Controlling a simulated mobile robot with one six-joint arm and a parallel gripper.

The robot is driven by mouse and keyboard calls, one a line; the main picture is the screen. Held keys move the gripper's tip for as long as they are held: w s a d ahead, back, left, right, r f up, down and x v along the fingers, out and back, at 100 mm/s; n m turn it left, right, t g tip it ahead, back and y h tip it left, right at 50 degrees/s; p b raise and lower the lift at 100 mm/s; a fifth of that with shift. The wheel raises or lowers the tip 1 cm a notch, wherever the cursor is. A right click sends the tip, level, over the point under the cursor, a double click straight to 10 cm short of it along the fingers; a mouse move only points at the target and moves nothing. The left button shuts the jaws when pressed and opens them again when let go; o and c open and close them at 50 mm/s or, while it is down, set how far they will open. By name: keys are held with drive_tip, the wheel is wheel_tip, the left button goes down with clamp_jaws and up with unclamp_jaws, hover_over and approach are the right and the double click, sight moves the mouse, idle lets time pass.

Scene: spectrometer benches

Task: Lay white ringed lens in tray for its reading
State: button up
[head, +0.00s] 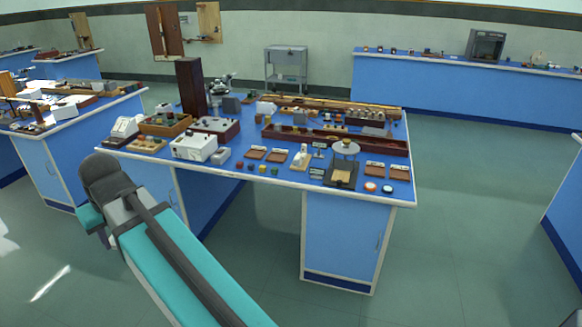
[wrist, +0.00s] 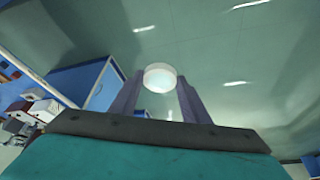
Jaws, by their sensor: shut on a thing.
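In the wrist view a round lens with a pale white ring (wrist: 160,72) sits between the fingertips of my gripper (wrist: 158,84), which is shut on it. The lens is up in the air, with floor behind it. In the head view my arm reaches to the left front of the bench, and my gripper and the lens are hidden. Small brown trays lie on the bench: two left of centre (head: 256,153) (head: 279,156) and two at the right (head: 375,169) (head: 400,172). I cannot tell which one is meant for the reading.
The blue bench (head: 345,240) is crowded. An orange-ringed disc (head: 370,187) and a blue-ringed disc (head: 388,189) lie near its front right edge. A stand with a round top plate (head: 346,147) rises beside the right trays. A white instrument (head: 194,147) stands at the front left.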

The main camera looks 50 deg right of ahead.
drive_tip(key=shift+s+a, duration=0.15)
drive_tip(key=shift+s, duration=0.45)
drive_tip(key=shift+d, duration=0.35)
